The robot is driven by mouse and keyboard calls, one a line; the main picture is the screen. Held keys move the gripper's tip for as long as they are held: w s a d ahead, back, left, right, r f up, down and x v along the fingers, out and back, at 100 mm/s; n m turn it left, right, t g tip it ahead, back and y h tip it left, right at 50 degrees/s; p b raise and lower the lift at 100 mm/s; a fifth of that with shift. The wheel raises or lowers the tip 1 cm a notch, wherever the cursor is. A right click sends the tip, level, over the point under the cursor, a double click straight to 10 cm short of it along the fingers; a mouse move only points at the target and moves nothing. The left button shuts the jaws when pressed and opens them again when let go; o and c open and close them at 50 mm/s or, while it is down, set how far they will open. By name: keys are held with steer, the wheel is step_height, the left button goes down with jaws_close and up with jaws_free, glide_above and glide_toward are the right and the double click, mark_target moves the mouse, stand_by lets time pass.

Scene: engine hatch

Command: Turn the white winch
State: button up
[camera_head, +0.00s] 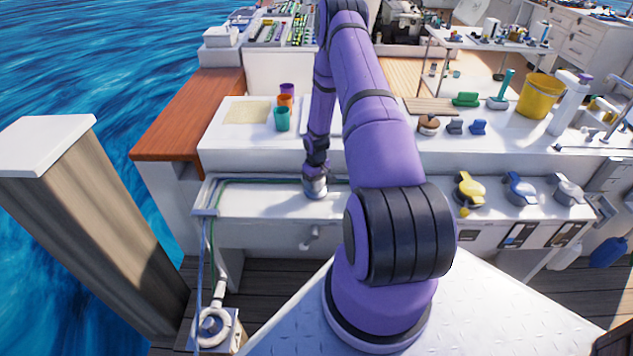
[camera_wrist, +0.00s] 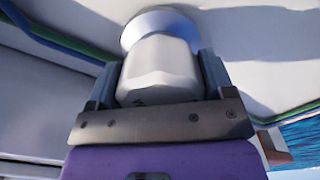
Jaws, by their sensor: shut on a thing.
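The white winch (camera_head: 315,188) stands upright on the white ledge, directly under my gripper (camera_head: 316,168). In the wrist view my gripper (camera_wrist: 158,75) is shut on the winch's pale, rounded top (camera_wrist: 160,70), with one grey finger on each side. A shiny, wider metal part of the winch shows beyond the fingers. The lower part of the winch is small in the head view, so its turned angle cannot be told.
Green and blue hoses (camera_head: 207,245) run along the ledge's left end and down. Three cups (camera_head: 283,118) stand on the counter behind. Yellow (camera_head: 468,191), blue (camera_head: 521,190) and grey (camera_head: 567,190) knobs sit on the right panel. A wooden post (camera_head: 95,220) rises at left.

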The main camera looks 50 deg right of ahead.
steer(key=o, duration=0.9)
step_height(320, 180, up, 11)
steer(key=shift+f, duration=0.1)
stand_by(0.7)
